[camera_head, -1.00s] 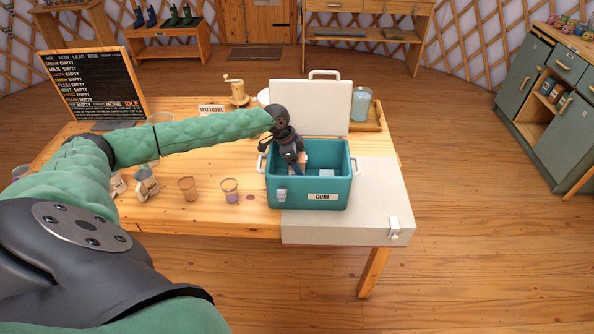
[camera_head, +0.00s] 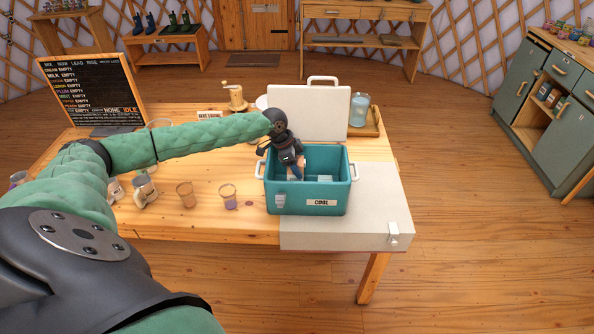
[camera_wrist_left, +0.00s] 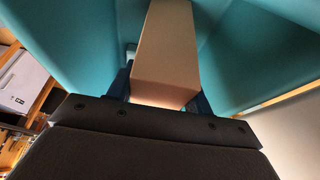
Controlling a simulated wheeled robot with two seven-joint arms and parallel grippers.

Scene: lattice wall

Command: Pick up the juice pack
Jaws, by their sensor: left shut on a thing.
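The juice pack, a plain tan-orange carton (camera_wrist_left: 165,50), fills the middle of the left wrist view. A small part of it (camera_head: 300,161) shows beside my fingers in the head view. My left gripper (camera_head: 295,171) reaches down into the open teal cooler (camera_head: 308,200) and is shut on the carton. Its dark blue fingers (camera_wrist_left: 161,88) lie on either side of the carton in the wrist view. The gripper hides most of the carton in the head view. My right gripper is not in view.
The cooler's pale lid (camera_head: 304,113) stands open behind it. Pale blocks (camera_head: 325,178) lie inside the cooler. Cups (camera_head: 187,194) and a mug (camera_head: 145,190) stand left of it on the wooden table (camera_head: 235,228). A jar (camera_head: 359,109) stands behind right.

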